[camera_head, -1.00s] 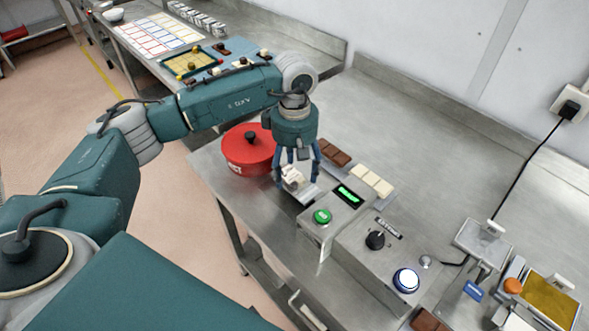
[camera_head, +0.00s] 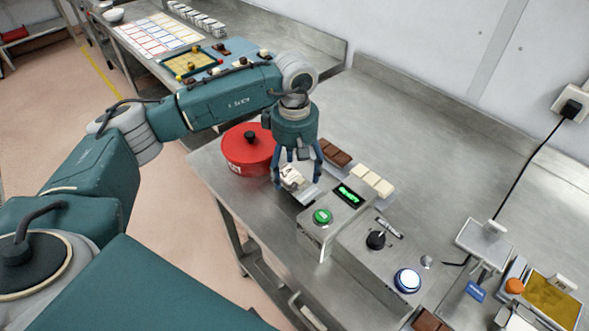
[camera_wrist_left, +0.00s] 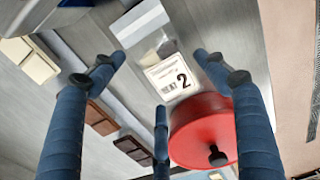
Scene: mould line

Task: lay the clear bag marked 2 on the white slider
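The clear bag with a white label marked 2 (camera_wrist_left: 168,77) is below my left gripper, beside the red pot (camera_head: 247,150). In the head view its pale label (camera_head: 291,177) shows between the fingers. My left gripper (camera_head: 297,182) points down with its fingers spread apart around the bag; in the wrist view the fingers (camera_wrist_left: 172,85) show no grip on it. A pale flat piece, seemingly the white slider (camera_wrist_left: 139,22), shows at the bag's far end, by the device with the green display (camera_head: 347,194). Whether the bag rests on it is unclear. My right gripper is out of view.
Dark chocolate bars (camera_head: 334,154) and a white bar (camera_head: 372,183) lie behind the device. A control box with a black knob (camera_head: 376,240) and lit button (camera_head: 407,280) stands to the right. The bench behind is clear.

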